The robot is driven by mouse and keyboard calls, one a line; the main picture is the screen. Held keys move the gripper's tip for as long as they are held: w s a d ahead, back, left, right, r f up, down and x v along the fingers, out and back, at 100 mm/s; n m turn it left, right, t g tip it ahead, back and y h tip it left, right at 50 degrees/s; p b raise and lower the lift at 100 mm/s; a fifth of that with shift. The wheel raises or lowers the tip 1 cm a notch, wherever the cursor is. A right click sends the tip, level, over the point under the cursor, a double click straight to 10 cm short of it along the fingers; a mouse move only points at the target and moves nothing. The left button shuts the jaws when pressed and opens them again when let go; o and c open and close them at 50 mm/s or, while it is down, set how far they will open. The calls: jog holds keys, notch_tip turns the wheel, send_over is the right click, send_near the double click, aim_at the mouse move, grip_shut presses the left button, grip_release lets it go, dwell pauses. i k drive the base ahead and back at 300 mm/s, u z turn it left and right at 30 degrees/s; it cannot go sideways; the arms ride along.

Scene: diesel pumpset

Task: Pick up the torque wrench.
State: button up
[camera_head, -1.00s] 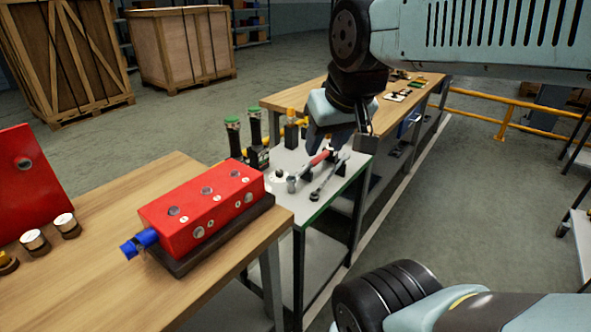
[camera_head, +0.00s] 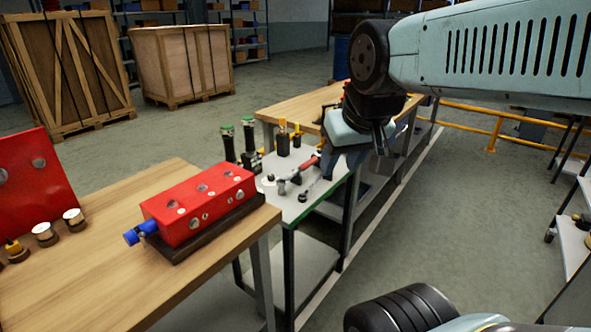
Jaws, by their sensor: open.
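A wrench with a red handle (camera_head: 309,163) lies on the small grey-topped table, its metal end toward the front left. It looks like the torque wrench, but its detail is too small to confirm. A second, dark and metal tool (camera_head: 306,195) lies beside it, to its right and nearer me. My gripper (camera_head: 350,150) is open and empty, above the table's right side and to the right of the red handle. It seems apart from both tools. The far ends of the tools are partly hidden by my gripper.
Dark cylinders with green tops (camera_head: 228,142) and a yellow-topped part (camera_head: 283,138) stand at the grey table's back. A red block (camera_head: 200,205) sits on the near wooden bench (camera_head: 90,285). Another wooden bench (camera_head: 290,112) stands behind. Open floor lies to the right.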

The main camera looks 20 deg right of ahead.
aim_at(282, 183)
jog(key=z, duration=0.05)
jog(key=i, duration=0.9)
jog(key=u, duration=0.05)
